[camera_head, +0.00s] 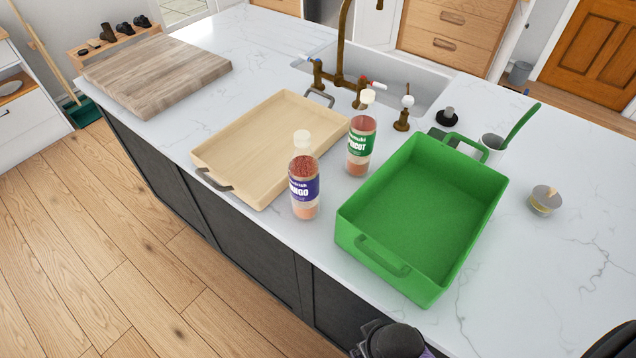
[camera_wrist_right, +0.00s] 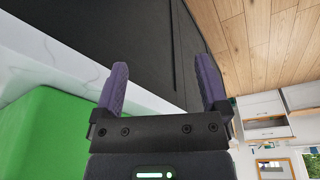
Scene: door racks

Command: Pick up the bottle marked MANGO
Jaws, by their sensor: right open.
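The MANGO bottle (camera_head: 305,188) stands upright on the white counter, with a purple label partly reading "NGO", a white cap and orange-red contents. It is just in front of the beige tray (camera_head: 225,140), left of the green tray (camera_head: 420,275). A similar bottle with a green label (camera_head: 361,146), partly reading "COT", stands behind it to the right. My right gripper (camera_wrist_right: 160,66) is open and empty, its purple fingers apart by the counter's front edge. It is well away from the MANGO bottle, which the wrist view does not show. My left gripper is not in view.
The green tray also shows in the wrist view (camera_wrist_right: 45,135). A wooden board (camera_head: 157,72) lies at the counter's far left. A sink with a brass tap (camera_head: 343,50) is behind the trays.

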